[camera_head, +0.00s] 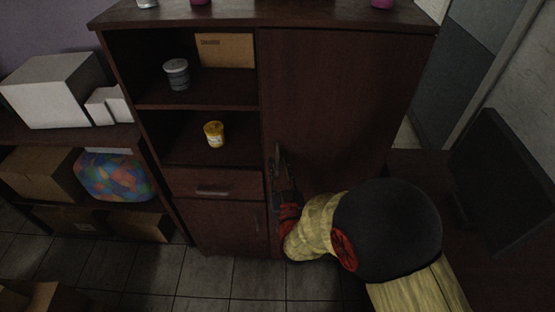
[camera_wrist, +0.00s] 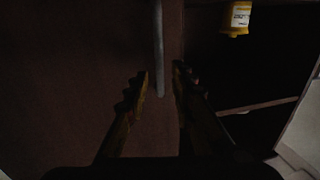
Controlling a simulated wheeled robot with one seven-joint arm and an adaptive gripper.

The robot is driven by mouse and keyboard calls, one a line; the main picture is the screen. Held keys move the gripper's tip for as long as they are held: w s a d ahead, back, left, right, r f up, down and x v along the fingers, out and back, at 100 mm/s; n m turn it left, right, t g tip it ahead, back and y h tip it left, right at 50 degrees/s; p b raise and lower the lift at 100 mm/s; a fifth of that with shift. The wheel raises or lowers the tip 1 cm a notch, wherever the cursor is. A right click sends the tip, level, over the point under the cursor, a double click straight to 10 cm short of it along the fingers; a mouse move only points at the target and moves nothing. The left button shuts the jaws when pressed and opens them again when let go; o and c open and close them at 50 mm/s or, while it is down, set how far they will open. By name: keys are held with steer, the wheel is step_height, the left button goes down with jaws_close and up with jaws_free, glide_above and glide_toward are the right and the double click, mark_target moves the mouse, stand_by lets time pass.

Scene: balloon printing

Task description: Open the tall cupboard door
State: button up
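The tall cupboard door (camera_head: 335,95) is a dark brown panel on the right side of the cabinet, and it looks closed. Its handle is a thin grey upright bar (camera_wrist: 158,38) in the wrist view. My gripper (camera_head: 280,172) is at the left edge of the door in the head view, in front of the handle area. In the wrist view my gripper (camera_wrist: 163,72) is open, with one toothed finger on each side of the bar's end. A gap shows on both sides of the bar. My arm hides the lower part of the door.
Left of the door, open shelves hold a grey tub (camera_head: 176,74), a cardboard box (camera_head: 226,50) and a yellow jar (camera_head: 214,134). A drawer (camera_head: 211,185) is below them. A dark monitor (camera_head: 505,175) stands at right. Tiled floor shows in front.

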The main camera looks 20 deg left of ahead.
mark_target(278, 160)
steer(key=shift+x, duration=1.9)
steer(key=shift+c, duration=0.4)
jaws_close()
